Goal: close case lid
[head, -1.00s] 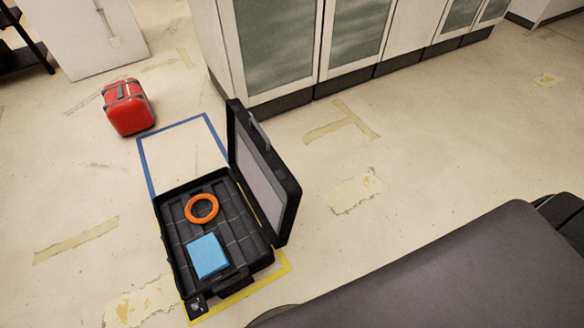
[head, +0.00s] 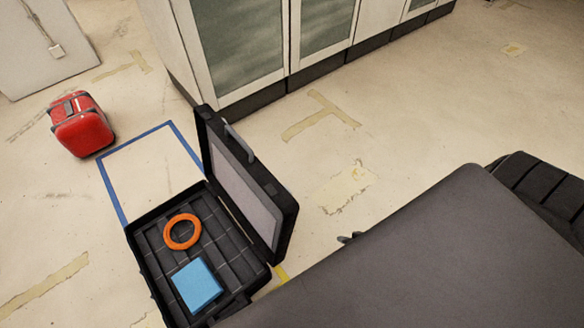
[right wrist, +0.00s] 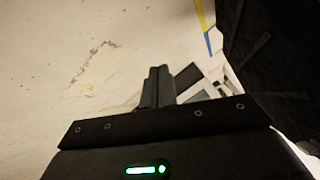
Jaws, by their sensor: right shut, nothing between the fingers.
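The black case (head: 222,235) lies open on the floor in the head view, its near end cut by the frame. Its lid (head: 283,210) stands up along the right side, with a grey inner panel and a handle on its outer face. An orange ring (head: 168,233) and a blue block (head: 196,285) lie inside. My right gripper (head: 350,238) barely shows past my dark arm, right of the lid and apart from it in the picture. In the right wrist view its fingers (right wrist: 158,72) are together and empty. My left gripper is out of view.
A red case (head: 82,125) stands on the floor at the left. Blue tape (head: 112,190) outlines a clear floor patch behind the open case. White cabinets (head: 270,45) stand at the back. A dark surface fills the right of the right wrist view; I cannot tell what it is.

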